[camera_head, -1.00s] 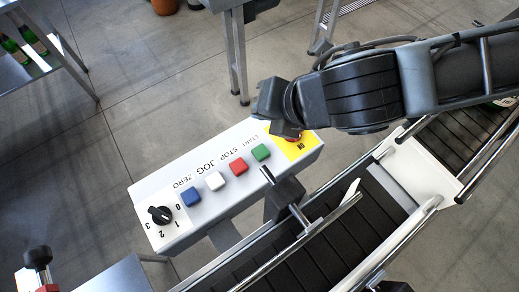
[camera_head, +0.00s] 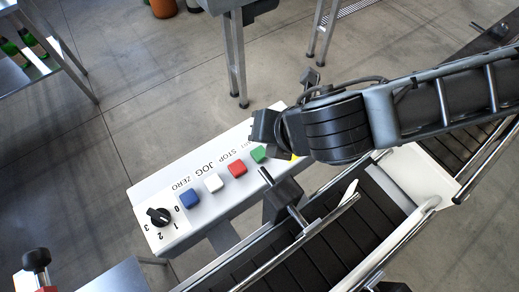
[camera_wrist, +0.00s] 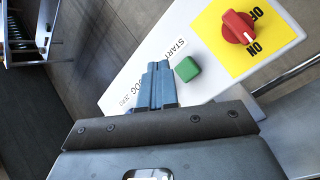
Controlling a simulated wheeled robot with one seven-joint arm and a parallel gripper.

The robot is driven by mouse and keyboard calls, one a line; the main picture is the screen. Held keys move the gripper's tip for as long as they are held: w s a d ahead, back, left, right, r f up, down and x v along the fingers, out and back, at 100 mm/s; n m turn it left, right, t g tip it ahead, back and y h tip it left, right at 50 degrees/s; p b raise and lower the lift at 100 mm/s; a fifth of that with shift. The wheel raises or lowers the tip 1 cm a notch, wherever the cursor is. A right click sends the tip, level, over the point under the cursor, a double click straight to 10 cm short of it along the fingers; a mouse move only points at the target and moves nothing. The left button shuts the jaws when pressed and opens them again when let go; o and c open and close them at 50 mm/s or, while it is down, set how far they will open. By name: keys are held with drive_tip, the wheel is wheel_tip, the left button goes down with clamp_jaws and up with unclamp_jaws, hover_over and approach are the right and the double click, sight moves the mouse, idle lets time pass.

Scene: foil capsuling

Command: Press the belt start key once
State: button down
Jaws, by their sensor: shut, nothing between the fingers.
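The green START key (camera_head: 258,155) is on the white control panel (camera_head: 146,193), at the right end of a row of keys. In the wrist view the green key (camera_wrist: 187,69) shows clear, below its START label. My gripper (camera_wrist: 158,72) is shut and empty, its fingertips just left of the green key in that view. In the head view my gripper (camera_head: 262,128) hangs over the right part of the panel, near the green key. Whether the fingertips touch the panel cannot be told.
A red STOP key (camera_head: 237,169), a white JOG key (camera_head: 213,183), a blue ZERO key (camera_head: 189,198) and a black dial (camera_head: 158,216) share the panel. A red switch (camera_wrist: 238,27) sits on yellow beyond the green key. The belt (camera_head: 318,252) runs beside the panel.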

sight(262, 154)
drive_tip(key=shift+f+b, duration=0.4)
drive_tip(key=shift+f, duration=1.95)
drive_tip(key=shift+f+p, duration=0.1)
drive_tip(key=shift+p, duration=0.2)
drive_tip(key=shift+f, duration=0.3)
